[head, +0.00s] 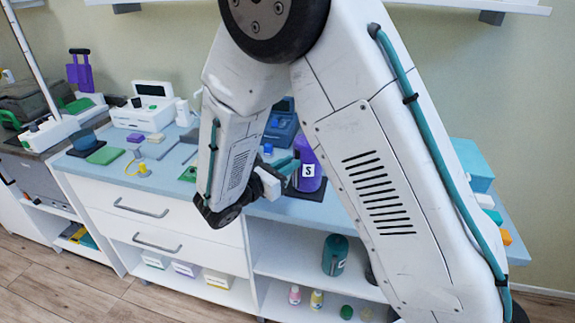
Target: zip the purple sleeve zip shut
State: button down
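My gripper (284,172) is just left of the purple object, low over the counter. Whether it touches the object cannot be told. Its fingertips are small and partly hidden, so their opening does not show.
The blue counter (196,153) holds a white device (146,108), a green pad (104,155), a yellow item (144,170) and a blue case (281,128). A teal box (472,165) stands at the right. Shelves below hold a teal bottle (335,254) and small containers.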

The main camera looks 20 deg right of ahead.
aim_at(297, 180)
jog(key=shift+f, duration=3.55)
jog(key=shift+s, duration=0.1)
jog(key=c, duration=1.4)
grip_release()
jog(key=shift+a, duration=0.1)
jog(key=v, duration=0.7)
jog(key=shift+a, duration=0.3)
